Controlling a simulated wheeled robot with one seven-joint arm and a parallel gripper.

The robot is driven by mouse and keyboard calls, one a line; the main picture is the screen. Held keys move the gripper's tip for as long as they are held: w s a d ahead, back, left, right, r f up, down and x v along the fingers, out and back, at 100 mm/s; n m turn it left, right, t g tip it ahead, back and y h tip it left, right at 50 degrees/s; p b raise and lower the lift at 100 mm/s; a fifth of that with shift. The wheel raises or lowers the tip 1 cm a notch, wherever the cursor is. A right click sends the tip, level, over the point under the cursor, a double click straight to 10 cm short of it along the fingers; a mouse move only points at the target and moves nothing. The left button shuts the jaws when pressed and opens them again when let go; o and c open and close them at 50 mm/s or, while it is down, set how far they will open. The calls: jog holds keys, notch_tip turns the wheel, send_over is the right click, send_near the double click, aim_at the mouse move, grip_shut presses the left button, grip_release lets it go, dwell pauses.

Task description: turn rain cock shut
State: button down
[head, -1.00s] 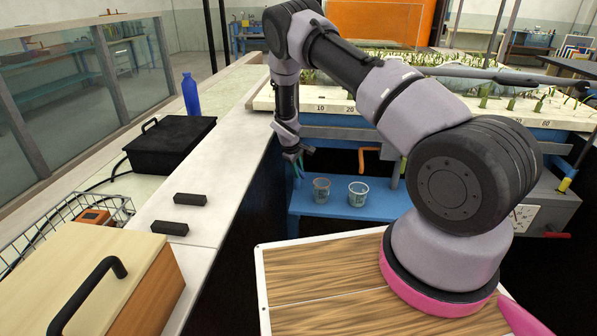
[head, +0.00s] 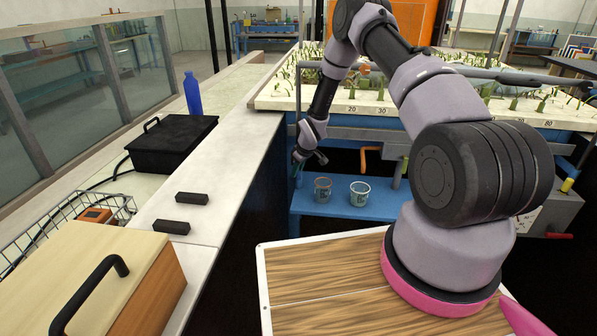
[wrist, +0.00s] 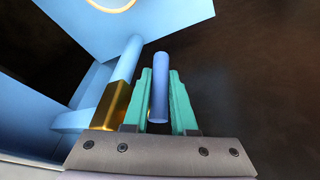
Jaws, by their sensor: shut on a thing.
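The rain cock shows in the wrist view as a brass body (wrist: 112,105) on a light blue pipe, left of my fingers. A blue rod-like handle (wrist: 159,100) stands between the two green fingers of my gripper (wrist: 160,74). My gripper is shut on this handle. In the head view, my gripper (head: 297,168) is low at the left end of the blue flume stand. The cock is too small and too hidden there to make out. How the handle joins the brass body is hidden.
Two clear cups (head: 359,194) stand on a blue shelf (head: 310,211) right of my gripper. The planted flume bed (head: 300,103) lies above. A pale counter (head: 215,160) with two dark blocks (head: 191,198) and a black case (head: 170,147) runs along the left.

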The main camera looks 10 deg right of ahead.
jog(key=shift+a+f+t+y, duration=0.15)
jog(key=shift+t+y, duration=0.15)
jog(key=shift+y, duration=0.5)
jog(key=c, duration=1)
grip_release()
jog(key=v, duration=1.1)
jog(key=shift+w, duration=0.1)
